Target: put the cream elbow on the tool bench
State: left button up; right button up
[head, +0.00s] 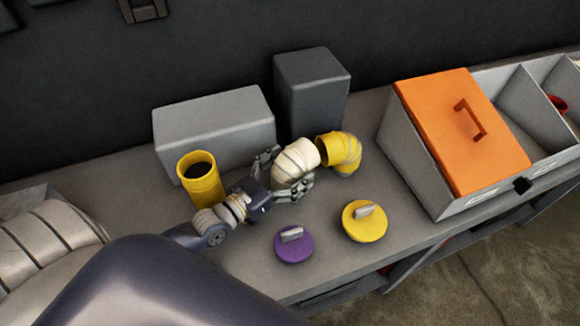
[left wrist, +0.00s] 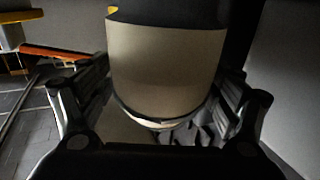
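The cream elbow (head: 296,163) is a ribbed, bent duct piece, held over or at the grey bench top (head: 352,192). My left gripper (head: 283,175) has one finger on each side of it. In the left wrist view the cream elbow (left wrist: 165,65) fills the space between the fingers (left wrist: 160,110), which appear to press on both its sides. I cannot tell whether the elbow touches the bench. A yellow elbow (head: 347,152) stands just right of it, close to its end. My right gripper is not in view.
A yellow cylinder (head: 205,187) stands left of my gripper. Purple (head: 293,250) and yellow (head: 368,228) round lids with handles lie in front. Grey boxes (head: 215,125) (head: 311,88) stand behind. An orange-lidded bin (head: 455,125) is at right. Bare bench lies between the yellow elbow and bin.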

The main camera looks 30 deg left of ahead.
aim_at(275, 179)
pick_arm(q)
jog(key=shift+r, duration=0.15)
jog(key=shift+s+a+p, duration=0.15)
jog(key=shift+s+p, duration=0.15)
jog(key=shift+s, duration=0.1)
jog(key=p+v, duration=0.1)
jog(key=v, duration=0.5)
jog(key=shift+p, duration=0.35)
jog(key=shift+s+a, duration=0.1)
jog(key=shift+s, duration=0.2)
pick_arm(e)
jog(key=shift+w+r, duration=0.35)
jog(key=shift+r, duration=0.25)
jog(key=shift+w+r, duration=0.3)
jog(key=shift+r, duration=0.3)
